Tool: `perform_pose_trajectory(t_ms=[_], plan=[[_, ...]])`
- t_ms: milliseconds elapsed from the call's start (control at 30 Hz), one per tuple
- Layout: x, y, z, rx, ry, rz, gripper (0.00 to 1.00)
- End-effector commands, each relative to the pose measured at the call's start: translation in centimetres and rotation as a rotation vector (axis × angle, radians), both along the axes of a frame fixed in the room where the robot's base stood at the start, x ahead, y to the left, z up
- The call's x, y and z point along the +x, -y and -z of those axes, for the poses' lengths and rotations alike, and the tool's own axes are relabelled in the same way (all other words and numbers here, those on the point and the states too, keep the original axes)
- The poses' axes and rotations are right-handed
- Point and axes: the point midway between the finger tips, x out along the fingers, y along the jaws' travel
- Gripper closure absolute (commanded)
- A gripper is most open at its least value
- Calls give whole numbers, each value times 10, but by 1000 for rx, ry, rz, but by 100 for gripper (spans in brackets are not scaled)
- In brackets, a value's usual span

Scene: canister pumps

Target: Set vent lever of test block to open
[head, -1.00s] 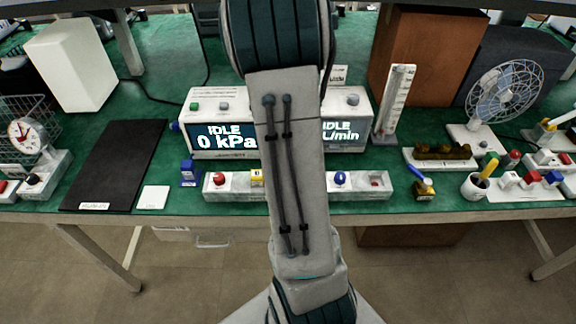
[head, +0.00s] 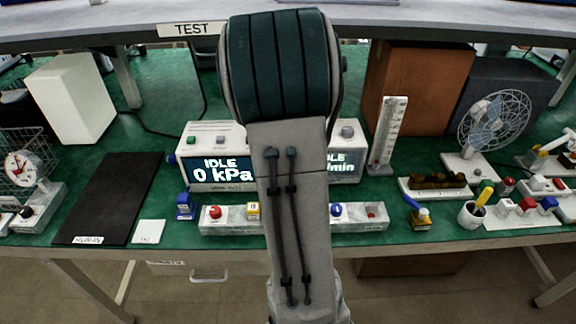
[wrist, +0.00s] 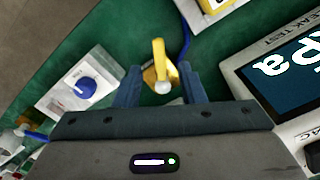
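A brass fitting (wrist: 150,75) with a yellow lever (wrist: 159,52) and a pale round tip shows in the wrist view; I take it for the test block's vent lever. My gripper (wrist: 161,84) is open, with one finger on each side of the fitting and green bench showing between. I cannot tell whether a finger touches it. A blue tube (wrist: 185,35) runs up from beside it. In the head view my arm hides this spot and the gripper. The lever's open or closed setting cannot be read.
A white block with a blue knob (wrist: 83,88) lies left of the gripper. The display unit (wrist: 240,85) stands close on its right; it reads IDLE 0 kPa in the head view (head: 220,168). A yellow part (wrist: 215,5) is at the top edge. A black mat (head: 110,195) lies far left.

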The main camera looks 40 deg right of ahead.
Motion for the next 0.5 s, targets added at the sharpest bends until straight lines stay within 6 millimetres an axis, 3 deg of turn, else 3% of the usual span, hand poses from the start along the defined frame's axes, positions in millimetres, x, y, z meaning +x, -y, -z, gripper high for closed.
perform_pose_trajectory(t_ms=[33,200,500], plan=[[1,0,-15,-3,6,-1,64],[0,1,-52,-2,5,1,64],[-1,0,-87,-1,2,2,64]])
